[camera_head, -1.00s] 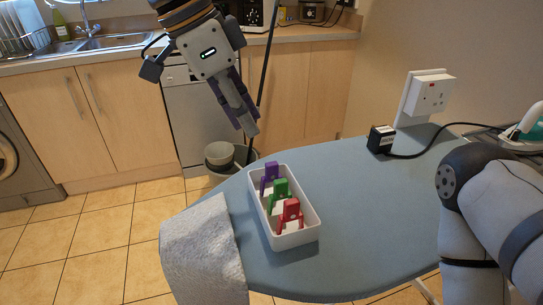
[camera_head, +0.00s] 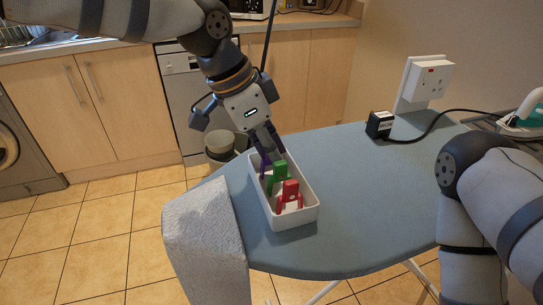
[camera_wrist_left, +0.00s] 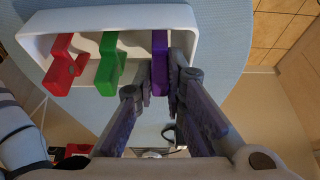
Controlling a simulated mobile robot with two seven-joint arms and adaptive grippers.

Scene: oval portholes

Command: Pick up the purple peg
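A purple peg (camera_head: 264,165) stands in the far end of a white tray (camera_head: 309,219) on the ironing board. My left gripper (camera_head: 268,146) reaches down to it from above and partly covers it. In the left wrist view, the purple peg (camera_wrist_left: 159,62) lies between the two fingertips of the left gripper (camera_wrist_left: 160,82). The fingers look open around it, with narrow gaps at the sides. A green peg (camera_head: 279,176) and a red peg (camera_head: 290,193) stand in the same tray, towards the near end. My right gripper is out of view; only its arm shows at the right.
The blue ironing board (camera_head: 375,195) is clear to the right of the tray. A grey cloth (camera_head: 205,235) hangs over its left end. A black adapter (camera_head: 380,124) with a cable and an iron (camera_head: 527,112) are at the back right.

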